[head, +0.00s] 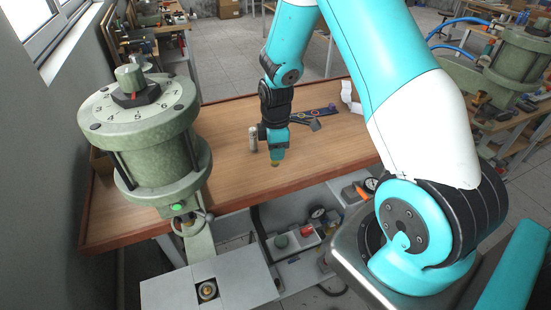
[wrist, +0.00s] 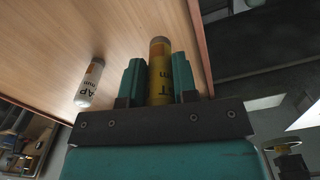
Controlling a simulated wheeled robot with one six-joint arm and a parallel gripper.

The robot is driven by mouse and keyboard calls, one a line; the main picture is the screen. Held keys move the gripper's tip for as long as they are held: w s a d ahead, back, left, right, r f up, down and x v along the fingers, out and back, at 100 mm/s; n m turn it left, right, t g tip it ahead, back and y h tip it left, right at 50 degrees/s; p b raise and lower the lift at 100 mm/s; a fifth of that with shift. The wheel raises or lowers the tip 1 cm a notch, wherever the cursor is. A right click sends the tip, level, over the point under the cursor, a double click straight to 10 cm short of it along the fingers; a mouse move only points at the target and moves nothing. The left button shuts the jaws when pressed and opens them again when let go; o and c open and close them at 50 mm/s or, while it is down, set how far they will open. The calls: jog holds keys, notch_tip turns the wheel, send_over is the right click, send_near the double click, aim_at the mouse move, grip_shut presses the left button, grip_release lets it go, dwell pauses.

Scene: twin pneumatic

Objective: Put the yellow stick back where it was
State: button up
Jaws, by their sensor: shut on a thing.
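The yellow stick (wrist: 160,72) is a short cylinder with dark lettering and a dull brownish end. It stands between the two teal fingers of my gripper (wrist: 160,85) in the wrist view, and the fingers are shut on it. In the head view my gripper (head: 277,156) points down over the front part of the wooden table (head: 230,140). A small yellowish tip (head: 275,164) of the stick shows below the fingers. I cannot tell whether it touches the table top.
A white and grey cylinder with lettering stands left of my gripper (head: 253,139) and shows in the wrist view (wrist: 90,84). A green pneumatic press (head: 155,150) is at the left. The table's front right is clear.

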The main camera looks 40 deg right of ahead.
aim_at(276, 163)
jog(key=shift+f+p, duration=0.45)
jog(key=shift+f, duration=2)
jog(key=shift+f, duration=0.1)
jog(key=o, duration=0.8)
notch_tip(276, 163, up, 12)
jog(key=b, duration=0.3)
jog(key=shift+a, duration=0.1)
jog(key=s+a+r+m+y, duration=0.1)
jog(key=s+a+r+m, duration=0.1)
jog(key=s+a+r, duration=0.5)
jog(key=s+a+r+m+y, duration=0.15)
jog(key=s+a+r, duration=0.3)
jog(key=a, duration=0.55)
jog(key=shift+m+y, duration=0.85)
jog(key=s+a+r, duration=0.1)
jog(key=s, duration=0.2)
jog(key=s+a+r, duration=0.1)
jog(key=s+a, duration=0.1)
jog(key=s, duration=0.2)
jog(key=s+a+r, duration=0.2)
jog(key=s, duration=0.1)
jog(key=shift+s+a+r, duration=0.1)
jog(key=shift+s+a, duration=0.05)
jog(key=shift+s, duration=0.2)
